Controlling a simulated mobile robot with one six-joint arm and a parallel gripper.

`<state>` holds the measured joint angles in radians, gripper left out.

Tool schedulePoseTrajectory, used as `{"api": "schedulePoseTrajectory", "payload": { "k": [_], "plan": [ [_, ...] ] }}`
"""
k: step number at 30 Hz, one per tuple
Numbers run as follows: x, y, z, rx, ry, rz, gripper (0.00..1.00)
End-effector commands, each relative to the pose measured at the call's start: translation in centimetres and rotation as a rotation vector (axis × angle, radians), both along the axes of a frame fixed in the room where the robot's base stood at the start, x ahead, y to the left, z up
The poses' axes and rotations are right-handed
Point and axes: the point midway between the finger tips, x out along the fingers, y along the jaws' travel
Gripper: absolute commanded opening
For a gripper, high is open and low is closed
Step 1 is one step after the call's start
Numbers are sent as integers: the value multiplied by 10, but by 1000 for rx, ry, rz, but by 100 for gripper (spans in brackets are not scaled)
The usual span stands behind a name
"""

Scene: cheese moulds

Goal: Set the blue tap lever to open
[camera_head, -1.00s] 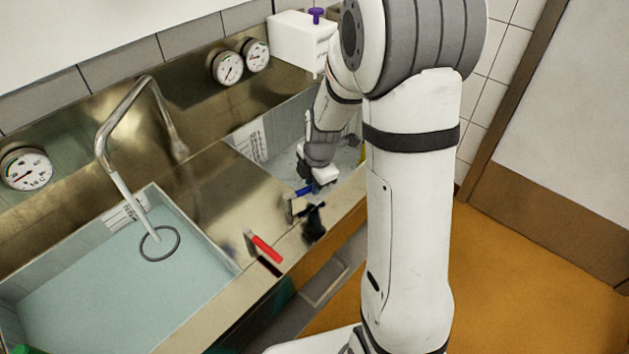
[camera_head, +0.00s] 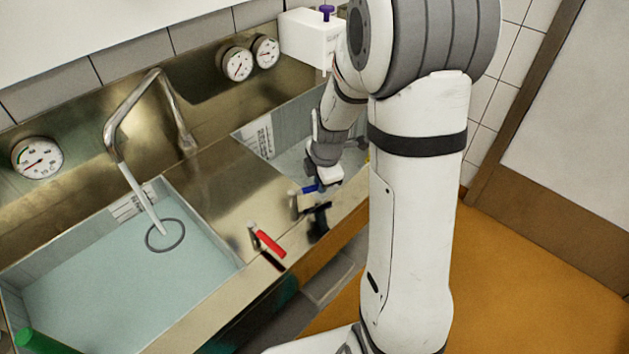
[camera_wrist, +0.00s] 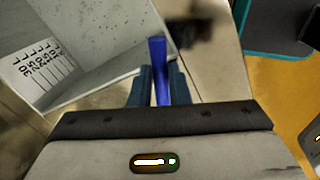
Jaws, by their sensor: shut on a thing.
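The blue tap lever (camera_head: 313,188) is at the front edge of the steel counter, just left of my gripper in the head view. In the wrist view the blue lever (camera_wrist: 158,70) stands between the two fingers, its far end reaching past the fingertips. My gripper (camera_head: 325,182) is shut on it; in the wrist view the fingers (camera_wrist: 159,84) lie close on both sides. The lever's pivot is hard to make out. A dark tap part (camera_head: 319,219) shows just below the lever in the head view.
A red lever (camera_head: 269,243) sits farther left on the front edge. The left basin (camera_head: 120,270) holds pale water with a bent spout above it. A second basin (camera_head: 285,160) lies behind my gripper. A white box (camera_head: 308,40) and round gauges are on the back wall.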

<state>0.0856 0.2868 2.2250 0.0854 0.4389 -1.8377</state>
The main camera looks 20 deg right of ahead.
Motion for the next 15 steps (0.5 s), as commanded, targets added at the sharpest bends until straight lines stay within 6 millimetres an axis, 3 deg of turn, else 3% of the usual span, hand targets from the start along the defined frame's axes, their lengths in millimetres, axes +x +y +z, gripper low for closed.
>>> {"api": "schedulePoseTrajectory", "payload": {
  "k": [10,11,15],
  "plan": [
    [0,-6,2,1,-5,-29,0],
    [0,-7,2,1,-5,-29,18],
    [0,-7,1,1,-4,-30,30]
  ]
}}
